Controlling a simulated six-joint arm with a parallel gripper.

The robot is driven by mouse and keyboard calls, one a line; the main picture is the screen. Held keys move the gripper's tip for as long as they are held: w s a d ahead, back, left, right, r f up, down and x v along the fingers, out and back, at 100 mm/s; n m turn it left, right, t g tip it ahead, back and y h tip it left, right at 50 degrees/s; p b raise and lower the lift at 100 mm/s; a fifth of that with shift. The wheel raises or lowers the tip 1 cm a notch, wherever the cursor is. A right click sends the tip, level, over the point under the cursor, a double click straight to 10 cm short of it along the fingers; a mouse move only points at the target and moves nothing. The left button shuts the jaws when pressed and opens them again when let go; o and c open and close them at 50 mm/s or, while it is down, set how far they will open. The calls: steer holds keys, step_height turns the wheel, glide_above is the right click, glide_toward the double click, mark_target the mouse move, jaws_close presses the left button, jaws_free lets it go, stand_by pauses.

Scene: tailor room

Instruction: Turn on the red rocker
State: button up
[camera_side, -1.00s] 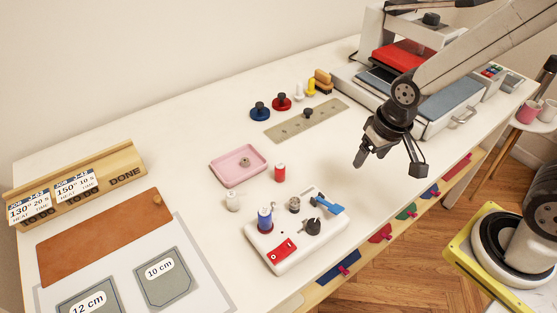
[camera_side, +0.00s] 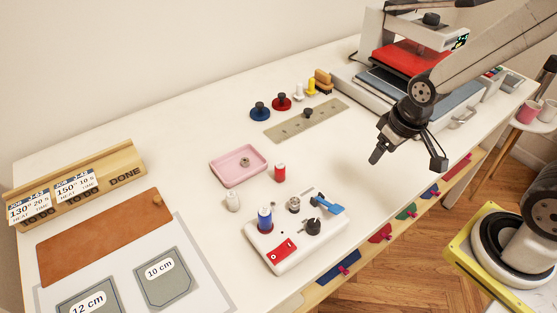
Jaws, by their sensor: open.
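The red rocker (camera_side: 284,251) sits on the front left part of a white box (camera_side: 265,260) on the table. It has small white marks on it; I cannot tell its on or off position from here. The box also bears a blue spool (camera_side: 265,218), a metal knob (camera_side: 294,204), a black knob (camera_side: 313,227) and a blue lever (camera_side: 328,204). My gripper (camera_side: 407,158) is open and empty. It hangs above the table's front edge, up and to the right of the box, well apart from the rocker.
A brown mat (camera_side: 105,235) is at left. A heat press (camera_side: 462,97) stands at back right. The table is clear between box and press.

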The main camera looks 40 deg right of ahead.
steer(key=shift+a, duration=0.15)
steer(key=c, duration=0.7)
steer(key=shift+w+a+r+n, duration=0.15)
steer(key=shift+a+n, duration=0.1)
steer(key=shift+n, duration=0.05)
jaws_close()
steer(key=a+r+n+g+y, duration=0.1)
steer(key=a+r+n, duration=0.2)
steer(key=a+n, duration=0.5)
steer(key=s+a+r+n+g+y, duration=0.1)
steer(key=a+r+n, duration=0.2)
steer(key=a+n, duration=0.6)
steer(key=shift+a+r+g+y, duration=0.2)
steer(key=shift+a+g+y, duration=0.1)
steer(key=shift+a, duration=2.35)
